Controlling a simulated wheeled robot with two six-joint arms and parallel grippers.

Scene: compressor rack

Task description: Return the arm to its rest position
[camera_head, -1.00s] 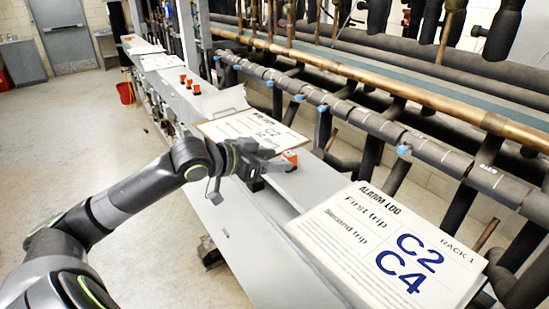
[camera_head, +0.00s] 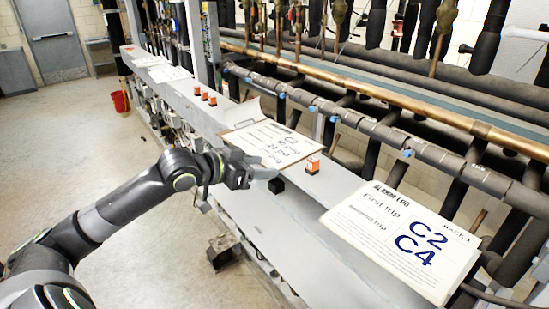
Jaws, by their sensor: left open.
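My left arm comes in from the lower left, and its dark grey left gripper (camera_head: 270,174) hangs over the front edge of the grey shelf. It is open, with nothing seen between its fingers. A small orange box with a white label (camera_head: 312,164) stands upright on the shelf just right of the gripper, apart from it. A small black block shape (camera_head: 277,185) shows under the fingertips; I cannot tell whether it is part of the gripper. My right gripper is not in view.
A clipboard sheet marked C2 (camera_head: 270,140) lies behind the gripper. The alarm log card, C2 and C4 (camera_head: 400,240), lies at right. Several orange boxes (camera_head: 204,95) stand farther along the grey shelf (camera_head: 300,215). Copper and black pipes run behind. Floor at left is open.

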